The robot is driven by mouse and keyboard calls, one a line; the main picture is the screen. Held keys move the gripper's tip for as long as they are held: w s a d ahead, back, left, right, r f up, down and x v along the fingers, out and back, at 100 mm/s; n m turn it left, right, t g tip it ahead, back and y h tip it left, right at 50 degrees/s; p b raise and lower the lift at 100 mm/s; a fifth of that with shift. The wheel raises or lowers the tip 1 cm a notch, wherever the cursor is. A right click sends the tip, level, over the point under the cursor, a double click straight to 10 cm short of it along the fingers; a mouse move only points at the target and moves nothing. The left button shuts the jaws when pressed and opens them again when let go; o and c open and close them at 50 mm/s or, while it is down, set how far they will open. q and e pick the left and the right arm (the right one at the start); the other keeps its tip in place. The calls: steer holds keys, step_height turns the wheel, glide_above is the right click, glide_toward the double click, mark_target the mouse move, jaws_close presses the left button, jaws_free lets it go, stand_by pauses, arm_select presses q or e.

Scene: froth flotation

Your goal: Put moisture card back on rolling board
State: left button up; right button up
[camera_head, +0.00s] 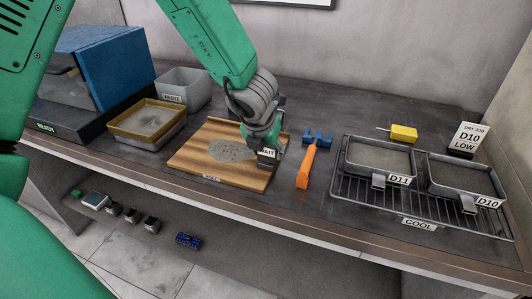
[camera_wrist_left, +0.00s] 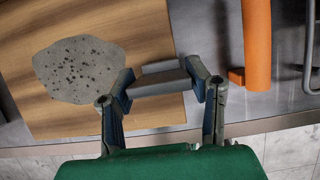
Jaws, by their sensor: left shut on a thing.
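The rolling board (camera_head: 210,168) is a wooden board on the dark bench, with a patch of grey speckled material (camera_head: 232,151) on it. My left gripper (camera_head: 266,152) is over the board's right part, shut on the moisture card (camera_head: 268,154), a small dark block with a white label partly reading "AIT". In the left wrist view, the card (camera_wrist_left: 160,80) sits between the fingertips, above the board (camera_wrist_left: 150,112) and right of the grey patch. I cannot tell whether the card touches the board. My right gripper is not in view.
An orange-handled tool (camera_head: 306,166) lies just right of the board. Further right, a wire rack (camera_head: 350,192) marked COOL holds two pans. A yellow-framed sieve (camera_head: 120,131) and a grey bin (camera_head: 198,85) stand left of and behind the board.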

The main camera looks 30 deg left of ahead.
arm_select(q)
steer(key=shift+d+r, duration=0.1)
steer(key=shift+d, duration=0.6)
steer(key=o, duration=1.2)
steer(key=shift+f, duration=0.2)
steer(key=shift+o, duration=1)
steer(key=shift+a+f, duration=0.1)
steer(key=shift+a, duration=0.75)
steer(key=shift+d+r, duration=0.15)
steer(key=shift+r, duration=0.05)
steer(key=v, duration=0.2)
steer(key=p+v, duration=0.1)
steer(key=v, duration=0.1)
steer(key=d+p+v, duration=0.1)
steer(key=v, duration=0.1)
steer(key=shift+d+r, duration=0.1)
steer(key=shift+r, duration=0.25)
steer(key=p, duration=0.1)
glide_toward(271, 148)
steer(key=shift+s+r, duration=0.25)
steer(key=shift+s, duration=0.1)
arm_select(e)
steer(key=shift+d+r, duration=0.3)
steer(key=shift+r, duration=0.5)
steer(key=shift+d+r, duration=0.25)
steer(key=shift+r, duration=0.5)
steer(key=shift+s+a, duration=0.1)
